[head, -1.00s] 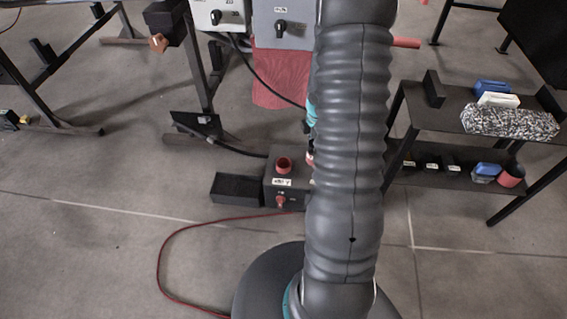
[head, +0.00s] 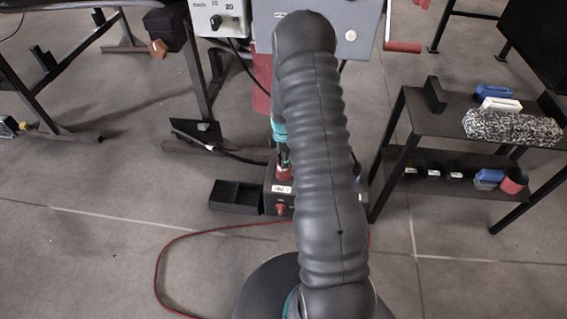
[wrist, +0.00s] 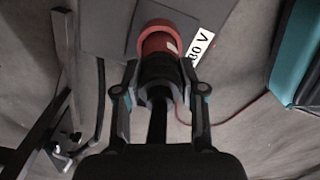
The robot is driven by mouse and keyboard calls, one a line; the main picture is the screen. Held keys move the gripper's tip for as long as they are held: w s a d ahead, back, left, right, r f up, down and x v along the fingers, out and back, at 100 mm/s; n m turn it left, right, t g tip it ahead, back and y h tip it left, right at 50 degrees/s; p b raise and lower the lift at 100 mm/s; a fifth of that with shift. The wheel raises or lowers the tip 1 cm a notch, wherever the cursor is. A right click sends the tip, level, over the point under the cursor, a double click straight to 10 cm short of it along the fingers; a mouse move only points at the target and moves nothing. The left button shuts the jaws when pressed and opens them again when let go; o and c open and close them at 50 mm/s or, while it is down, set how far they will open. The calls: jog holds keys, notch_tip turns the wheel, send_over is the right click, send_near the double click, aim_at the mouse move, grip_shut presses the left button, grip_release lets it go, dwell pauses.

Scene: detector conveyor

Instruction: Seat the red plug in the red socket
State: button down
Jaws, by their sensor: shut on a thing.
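My gripper (wrist: 160,95) is shut on the black body of the red plug (wrist: 158,72), with a black cable running back from it. The plug's front end meets or overlaps a red cylinder (wrist: 163,38) in the wrist view. I cannot tell there where plug ends and socket begins, or how deep the plug is. In the head view my gripper (head: 283,157) is directly above the red socket (head: 284,174) on the dark floor box (head: 270,200), beside its white label. My arm hides the right part of the box.
A black open bin (head: 236,197) stands left of the box. A red cable (head: 160,262) curves over the floor. A black two-level shelf (head: 420,110) with blue, white and red items is at right. Grey panels (head: 355,25) stand behind.

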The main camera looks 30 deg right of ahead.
jog(key=shift+f, duration=0.85)
jog(key=shift+f+b, duration=0.2)
jog(key=shift+b, duration=0.15)
jog(key=c, duration=0.7)
grip_release()
jog(key=shift+r, duration=0.1)
